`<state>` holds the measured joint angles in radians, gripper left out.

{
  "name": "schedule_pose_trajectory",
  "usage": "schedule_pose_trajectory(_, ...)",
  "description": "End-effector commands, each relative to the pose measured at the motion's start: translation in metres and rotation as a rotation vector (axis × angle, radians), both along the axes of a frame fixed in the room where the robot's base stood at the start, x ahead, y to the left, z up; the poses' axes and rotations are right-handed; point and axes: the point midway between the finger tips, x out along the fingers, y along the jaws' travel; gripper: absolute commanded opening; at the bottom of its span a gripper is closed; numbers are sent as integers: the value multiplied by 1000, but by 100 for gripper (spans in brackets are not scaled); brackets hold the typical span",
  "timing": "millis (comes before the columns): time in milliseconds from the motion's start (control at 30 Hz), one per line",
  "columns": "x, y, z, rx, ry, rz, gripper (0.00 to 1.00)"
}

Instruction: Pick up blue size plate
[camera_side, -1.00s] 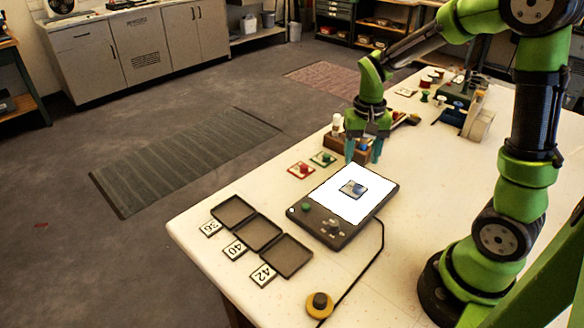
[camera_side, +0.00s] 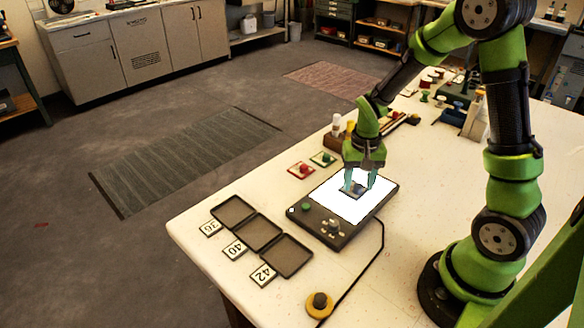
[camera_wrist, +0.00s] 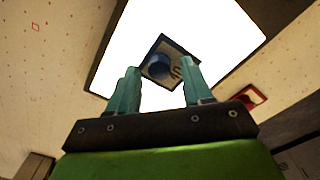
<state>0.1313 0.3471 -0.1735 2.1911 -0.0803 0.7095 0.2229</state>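The blue size plate, a small square plate with a blue knob, lies on the bright white panel of a dark device. In the wrist view the plate (camera_wrist: 164,62) and its knob lie just ahead of the fingertips. In the side view the plate (camera_side: 355,190) is partly covered by the fingers. My gripper (camera_side: 359,188) is low over the panel with its teal fingers apart, one on either side of the plate. In the wrist view the gripper (camera_wrist: 160,82) is open with nothing clamped. Whether a finger touches the plate, I cannot tell.
The dark device (camera_side: 330,226) has knobs at its front. Dark empty trays (camera_side: 258,234) with cards 36, 40 and 42 stand to its left. A red-knobbed plate (camera_side: 300,170) and a green-knobbed plate (camera_side: 323,158) lie behind.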

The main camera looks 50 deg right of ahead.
Motion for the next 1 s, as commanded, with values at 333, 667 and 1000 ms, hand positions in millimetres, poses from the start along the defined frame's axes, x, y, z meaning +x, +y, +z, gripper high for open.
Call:
schedule_pose_trajectory(333, 0, 0, 0, -1, -1, 1, 0)
schedule_pose_trajectory(667, 1, 0, 12, -2, -5, 2, 0)
schedule_pose_trajectory(1000, 1, 0, 78, -2, -6, 1, 0)
